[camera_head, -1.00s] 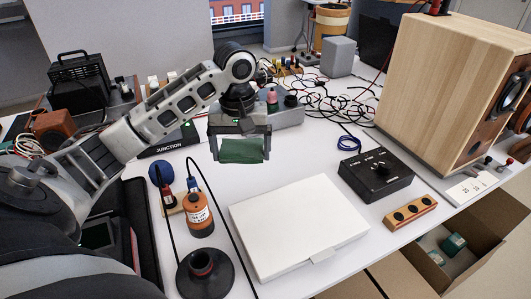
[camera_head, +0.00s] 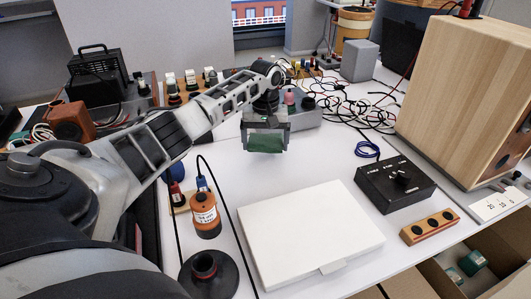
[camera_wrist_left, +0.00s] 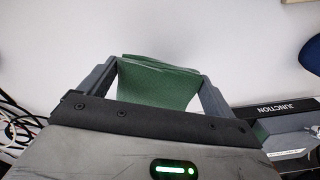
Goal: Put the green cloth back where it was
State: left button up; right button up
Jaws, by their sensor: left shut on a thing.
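The green cloth (camera_head: 265,143) hangs between the fingers of my left gripper (camera_head: 266,148), above the back middle of the white table (camera_head: 205,262). In the left wrist view the folded cloth (camera_wrist_left: 158,84) fills the space between the two fingers of my left gripper (camera_wrist_left: 160,72), which is shut on it. The cloth's layered upper edge shows there, and its lower part is hidden by the gripper body. My right gripper is not in view.
A closed white case (camera_head: 310,232) lies in front of the cloth. A black control box (camera_head: 395,184) and an orange block (camera_head: 430,226) are to its right. An orange cylinder (camera_head: 205,215) and black round base (camera_head: 208,275) stand left. A large wooden speaker (camera_head: 465,90) is at right.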

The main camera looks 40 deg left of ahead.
aim_at(265, 151)
pick_arm(q)
jog(key=shift+w+a+f, duration=0.15)
jog(key=shift+w+f, duration=0.1)
jog(key=shift+f, duration=1.65)
jog(key=shift+f, duration=0.15)
jog(key=o, duration=0.6)
notch_tip(265, 151, up, 12)
jog(key=shift+r+p, duration=0.15)
jog(key=shift+p, duration=0.2)
